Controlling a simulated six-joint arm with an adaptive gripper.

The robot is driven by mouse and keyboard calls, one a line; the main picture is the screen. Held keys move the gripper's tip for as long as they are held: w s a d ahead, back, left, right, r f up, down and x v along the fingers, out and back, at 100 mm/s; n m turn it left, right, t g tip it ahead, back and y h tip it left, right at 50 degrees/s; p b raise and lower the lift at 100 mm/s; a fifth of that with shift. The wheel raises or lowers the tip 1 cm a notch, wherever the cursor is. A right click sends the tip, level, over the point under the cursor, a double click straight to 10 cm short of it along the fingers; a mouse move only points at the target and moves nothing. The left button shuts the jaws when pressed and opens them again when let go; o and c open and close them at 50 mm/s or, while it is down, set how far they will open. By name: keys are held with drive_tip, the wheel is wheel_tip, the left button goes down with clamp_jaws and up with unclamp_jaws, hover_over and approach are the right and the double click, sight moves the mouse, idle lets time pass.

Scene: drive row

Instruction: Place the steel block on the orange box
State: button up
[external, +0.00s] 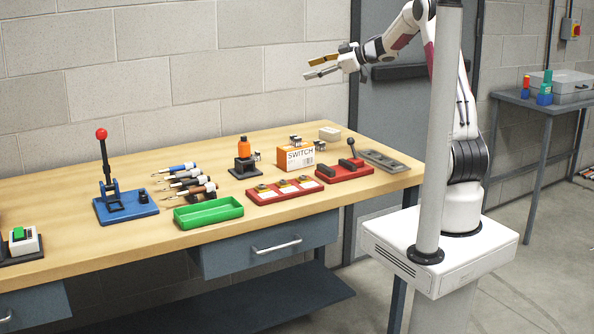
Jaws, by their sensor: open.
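The orange box (295,157), with a white label reading SWITCH, stands upright toward the back of the wooden bench. A pale grey block (329,134) lies on the bench near the back right, behind and to the right of the box; it may be the steel block, but its material is hard to tell. My gripper (307,69) is open and empty, high above the back of the bench. Its fingers point left. It is well above the box and the pale block and touches neither.
A red fixture with a black lever (343,170), a red tray (285,190) and a grey tray (384,161) are near the box. An orange-topped stand (244,161), green bin (208,212), several tools and a blue lever press (125,204) stand farther left.

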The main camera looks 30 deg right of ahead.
drive_tip(key=s+d+r+m+t+h, duration=0.3)
drive_tip(key=d+r+m+h, duration=0.15)
drive_tip(key=r, duration=0.35)
drive_tip(key=s+d+r+m+h, duration=0.1)
drive_tip(key=s+d+m+h, duration=0.15)
drive_tip(key=s, duration=0.25)
drive_tip(key=s+d+r+m+h, duration=0.1)
drive_tip(key=s+m+h, duration=0.1)
drive_tip(key=s+h, duration=0.25)
drive_tip(key=s+a+f+m+g+y, duration=0.1)
drive_tip(key=s+f, duration=0.4)
drive_tip(key=s, duration=0.6)
drive_tip(key=s+a+f+m+g+y, duration=0.1)
drive_tip(key=s+a+f+g, duration=0.3)
drive_tip(key=s, duration=0.6)
drive_tip(key=s+a+f+m+g+y, duration=0.1)
drive_tip(key=s+a+f+g, duration=0.2)
drive_tip(key=s+f, duration=0.3)
drive_tip(key=s, duration=0.5)
drive_tip(key=shift+s+f+g, duration=0.2)
drive_tip(key=shift+s+g, duration=0.15)
drive_tip(key=shift+g, duration=0.05)
